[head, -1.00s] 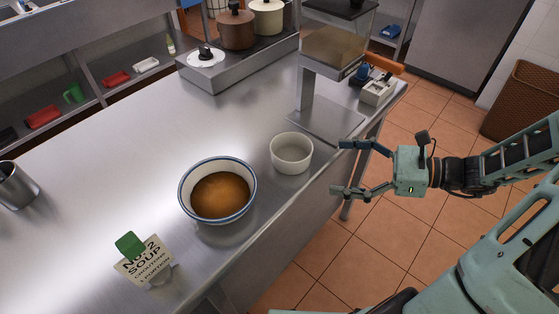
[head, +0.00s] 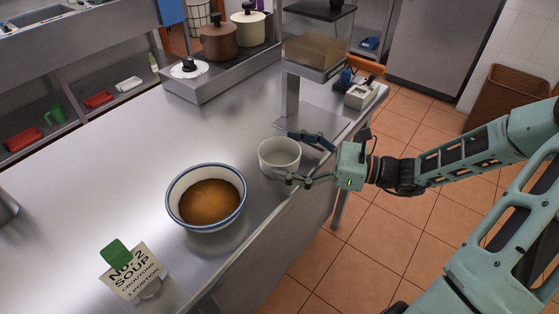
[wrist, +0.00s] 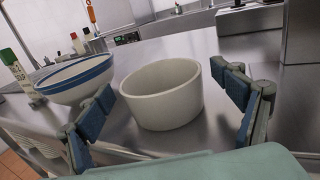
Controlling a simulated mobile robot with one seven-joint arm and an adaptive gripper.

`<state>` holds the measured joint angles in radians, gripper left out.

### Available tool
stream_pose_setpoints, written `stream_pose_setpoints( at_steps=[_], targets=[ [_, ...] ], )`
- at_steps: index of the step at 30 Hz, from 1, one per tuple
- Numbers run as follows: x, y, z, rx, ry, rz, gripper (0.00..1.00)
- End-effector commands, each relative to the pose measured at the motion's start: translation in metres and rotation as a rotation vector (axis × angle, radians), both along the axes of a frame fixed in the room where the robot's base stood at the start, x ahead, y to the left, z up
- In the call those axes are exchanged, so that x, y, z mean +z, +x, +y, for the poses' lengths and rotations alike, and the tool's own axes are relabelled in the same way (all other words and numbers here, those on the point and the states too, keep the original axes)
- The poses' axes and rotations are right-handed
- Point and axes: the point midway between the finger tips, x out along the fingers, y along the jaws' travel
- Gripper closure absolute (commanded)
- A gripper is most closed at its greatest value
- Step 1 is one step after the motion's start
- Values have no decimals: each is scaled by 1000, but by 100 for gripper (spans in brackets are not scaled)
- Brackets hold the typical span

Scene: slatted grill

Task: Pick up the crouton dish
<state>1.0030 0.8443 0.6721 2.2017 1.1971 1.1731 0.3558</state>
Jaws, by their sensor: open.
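The crouton dish (head: 270,152), a small plain white round bowl, stands upright on the steel counter. In the head view it looks empty, though its floor is partly hidden. My gripper (head: 288,155) is open at counter height, reaching in from the right with one finger on each side of the dish's near part. In the wrist view the dish (wrist: 160,98) sits between the two blue-padded fingers (wrist: 163,84). A gap shows at the right finger; the left finger is closer to the dish, and I cannot tell whether it touches.
A blue-rimmed bowl of brown soup (head: 175,205) stands left of the dish. An order card (head: 135,272) reads soup and croutons. The counter edge is close on the right.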

Motion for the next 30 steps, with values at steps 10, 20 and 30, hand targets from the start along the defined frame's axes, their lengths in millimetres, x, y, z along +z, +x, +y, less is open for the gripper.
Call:
stream_pose_setpoints(
  at_steps=[10,20,30],
  targets=[
    [0,5,18,-1,-1,-1,13],
    [0,5,18,-1,-1,-1,42],
    [0,5,18,0,-1,-1,61]
  ],
)
